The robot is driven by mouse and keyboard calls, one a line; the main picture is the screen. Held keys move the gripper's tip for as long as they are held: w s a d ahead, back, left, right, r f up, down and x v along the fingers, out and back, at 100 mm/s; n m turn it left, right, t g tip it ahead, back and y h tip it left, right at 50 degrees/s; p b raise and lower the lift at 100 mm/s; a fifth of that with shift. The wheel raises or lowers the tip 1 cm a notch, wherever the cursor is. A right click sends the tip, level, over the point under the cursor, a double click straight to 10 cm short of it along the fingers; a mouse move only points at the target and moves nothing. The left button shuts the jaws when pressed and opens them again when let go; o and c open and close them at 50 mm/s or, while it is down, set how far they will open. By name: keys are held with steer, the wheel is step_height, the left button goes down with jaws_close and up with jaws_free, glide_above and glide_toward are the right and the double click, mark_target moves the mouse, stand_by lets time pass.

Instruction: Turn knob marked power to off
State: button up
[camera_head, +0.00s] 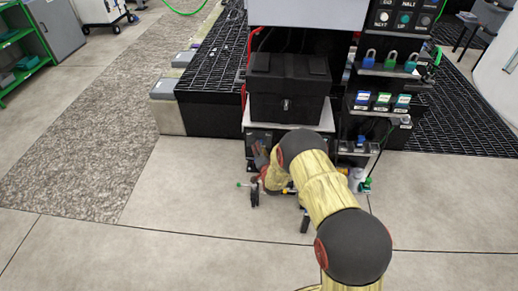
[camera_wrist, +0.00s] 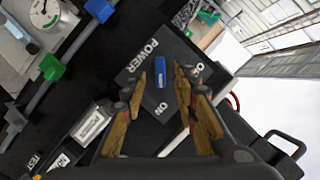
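The power knob (camera_wrist: 160,73) is a small blue bar on a dark plate (camera_wrist: 181,47) lettered POWER, with ON and OFF labels, in the wrist view. The bar stands nearly upright in the picture, and I cannot tell which end is its pointer. My gripper (camera_wrist: 161,76) is open, with one yellow-and-grey finger on each side of the knob. Small gaps seem to show between fingertips and knob; contact is unclear. In the head view the knob is not discernible, and my arm hides much of the low panel area.
In the wrist view a gauge (camera_wrist: 45,12), a green handle (camera_wrist: 51,67) and a blue handle (camera_wrist: 99,9) lie to the left. In the head view a black tote (camera_head: 288,88) sits above the low panel. Open floor lies on both sides.

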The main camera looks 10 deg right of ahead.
steer(key=shift+b+x, duration=0.3)
steer(key=shift+x, duration=1.1)
steer(key=shift+c, duration=1)
steer(key=shift+s, duration=0.1)
jaws_close()
